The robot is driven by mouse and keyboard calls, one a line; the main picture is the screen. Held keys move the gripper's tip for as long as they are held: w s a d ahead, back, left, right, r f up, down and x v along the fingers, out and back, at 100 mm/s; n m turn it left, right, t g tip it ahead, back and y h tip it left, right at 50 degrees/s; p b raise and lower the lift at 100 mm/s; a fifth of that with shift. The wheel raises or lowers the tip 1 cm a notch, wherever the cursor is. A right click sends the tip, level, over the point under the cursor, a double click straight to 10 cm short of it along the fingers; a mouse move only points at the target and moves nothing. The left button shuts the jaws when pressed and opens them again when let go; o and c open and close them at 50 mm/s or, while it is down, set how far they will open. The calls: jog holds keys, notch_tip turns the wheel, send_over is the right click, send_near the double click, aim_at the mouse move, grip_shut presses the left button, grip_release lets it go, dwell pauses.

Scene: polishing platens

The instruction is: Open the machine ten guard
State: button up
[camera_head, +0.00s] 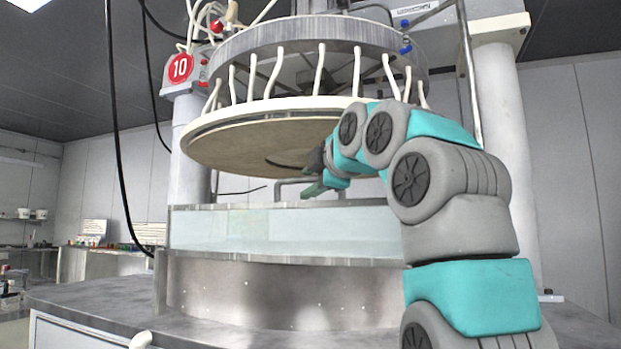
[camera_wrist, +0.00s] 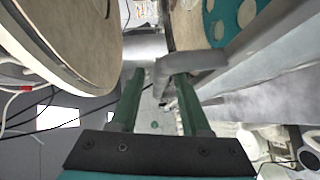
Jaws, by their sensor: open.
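Machine ten carries a red round sign marked 10 (camera_head: 180,67). Its guard, a clear panel (camera_head: 230,232) with a grey metal top rail, stands upright along the front of the lower basin. A bent grey bar (camera_head: 290,182) rises just above the rail, and a bent grey bar also shows in the wrist view (camera_wrist: 200,62) by the fingertips. My gripper (camera_head: 316,188) is open above the rail, below the raised upper platen. Its two green fingers (camera_wrist: 160,85) point at the bar. I cannot tell whether they touch it.
The upper platen (camera_head: 245,140) hangs close above my gripper and fills the left of the wrist view (camera_wrist: 75,30). A teal carrier with round holes (camera_wrist: 228,20) lies in the basin. A black cable (camera_head: 116,130) hangs at left. Grey columns flank the machine.

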grip_shut()
dwell(0.3)
dwell(1.1)
